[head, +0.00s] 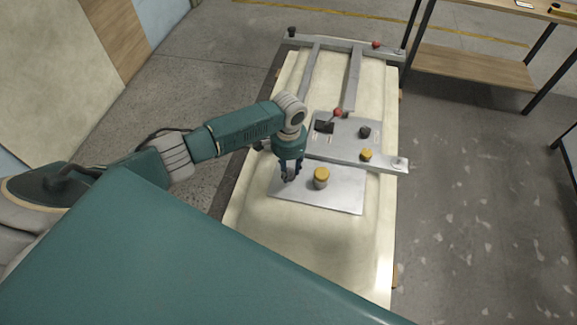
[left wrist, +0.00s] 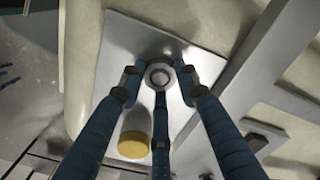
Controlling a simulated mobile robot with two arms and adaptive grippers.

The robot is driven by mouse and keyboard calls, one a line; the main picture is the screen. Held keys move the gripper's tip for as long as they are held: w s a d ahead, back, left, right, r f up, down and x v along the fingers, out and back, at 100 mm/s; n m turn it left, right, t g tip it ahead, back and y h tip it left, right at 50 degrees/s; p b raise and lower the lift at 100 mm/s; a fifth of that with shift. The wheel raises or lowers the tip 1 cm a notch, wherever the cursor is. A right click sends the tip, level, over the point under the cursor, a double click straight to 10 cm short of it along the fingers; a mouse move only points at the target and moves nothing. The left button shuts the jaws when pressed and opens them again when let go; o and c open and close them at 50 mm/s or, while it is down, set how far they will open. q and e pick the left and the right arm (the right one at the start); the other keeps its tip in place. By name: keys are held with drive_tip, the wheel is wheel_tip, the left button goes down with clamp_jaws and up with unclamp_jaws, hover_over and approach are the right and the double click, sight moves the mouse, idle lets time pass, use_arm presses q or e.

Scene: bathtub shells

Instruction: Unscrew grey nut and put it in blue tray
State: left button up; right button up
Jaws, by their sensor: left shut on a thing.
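My left gripper (head: 289,174) points down over the left part of a flat metal plate (head: 345,197) on the pale tub shell. In the left wrist view, its blue fingers (left wrist: 160,88) are shut around a round grey nut (left wrist: 159,75) with a light centre. The nut is at or close to the plate; I cannot tell if it touches. In the head view, the fingers hide the nut. A yellow-topped cylinder (head: 321,177) stands on the plate just right of the gripper. The blue tray and my right gripper are not in view.
A metal frame (head: 352,80) lies across the tub shell (head: 245,215). Behind the plate, a panel carries a red-knobbed lever (head: 338,113), a black knob (head: 365,131) and a yellow knob (head: 366,154). A shelf (head: 470,68) stands at the upper right. The right floor is clear.

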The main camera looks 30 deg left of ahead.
use_arm(q)
drive_tip(key=shift+r+n+p, duration=0.1)
drive_tip(key=shift+n+p, duration=0.5)
drive_tip(key=shift+n, duration=0.7)
drive_tip(key=o, duration=1.2)
drive_tip(key=shift+c, duration=0.8)
